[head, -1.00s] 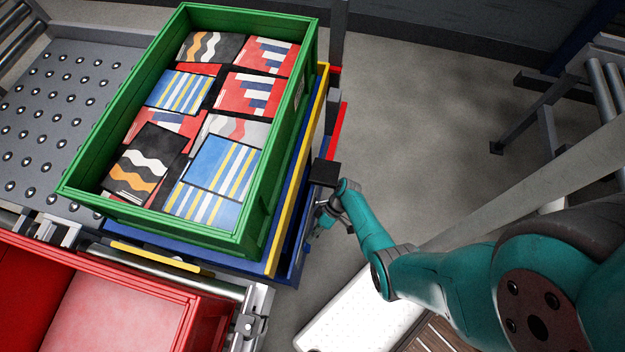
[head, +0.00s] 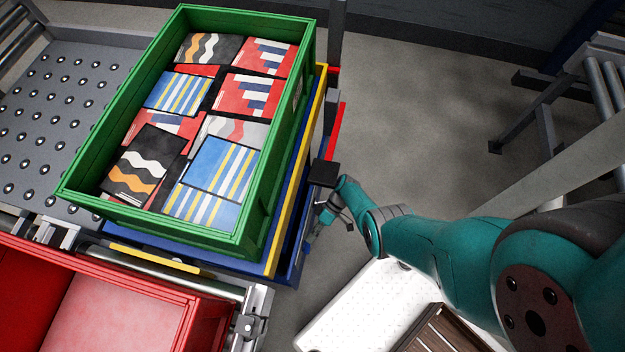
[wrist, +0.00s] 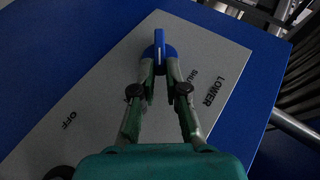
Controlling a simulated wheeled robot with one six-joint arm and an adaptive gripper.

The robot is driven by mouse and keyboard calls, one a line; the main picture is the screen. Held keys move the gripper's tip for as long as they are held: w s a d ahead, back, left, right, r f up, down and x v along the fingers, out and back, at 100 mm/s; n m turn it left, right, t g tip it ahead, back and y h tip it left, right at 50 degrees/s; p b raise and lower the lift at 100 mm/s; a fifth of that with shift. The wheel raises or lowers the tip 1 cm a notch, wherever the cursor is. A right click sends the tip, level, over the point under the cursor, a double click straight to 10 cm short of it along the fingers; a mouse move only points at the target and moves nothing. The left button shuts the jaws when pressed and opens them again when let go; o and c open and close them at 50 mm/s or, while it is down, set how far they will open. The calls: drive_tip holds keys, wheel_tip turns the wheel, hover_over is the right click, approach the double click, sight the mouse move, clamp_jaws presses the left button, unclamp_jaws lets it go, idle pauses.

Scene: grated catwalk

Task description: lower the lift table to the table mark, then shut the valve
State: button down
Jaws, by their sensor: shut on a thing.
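The lift table (head: 284,215), blue with a yellow edge, bears a green crate (head: 255,225) of patterned books. On its right side, a pale panel (wrist: 105,90) on a blue face shows in the wrist view, with the words LOWER and OFF and a partly hidden word beside LOWER. A small blue valve handle (wrist: 159,42) stands out from this panel. My gripper (wrist: 160,66) is shut on the handle, near the LOWER end. In the head view my gripper (head: 322,212) is small, at the table's right side. The table mark cannot be made out for certain.
A red strip (head: 335,131) stands beside the table. A grey ball-transfer deck (head: 60,120) adjoins on the left, and a red bin (head: 185,310) is in front. A white perforated plate (head: 350,310) and a brown slatted crate (head: 440,330) lie below my arm. Floor is clear behind.

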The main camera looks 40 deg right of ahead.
drive_tip(key=shift+s, duration=0.1)
drive_tip(key=c, duration=1.2)
unclamp_jaws()
drive_tip(key=v, duration=1.2)
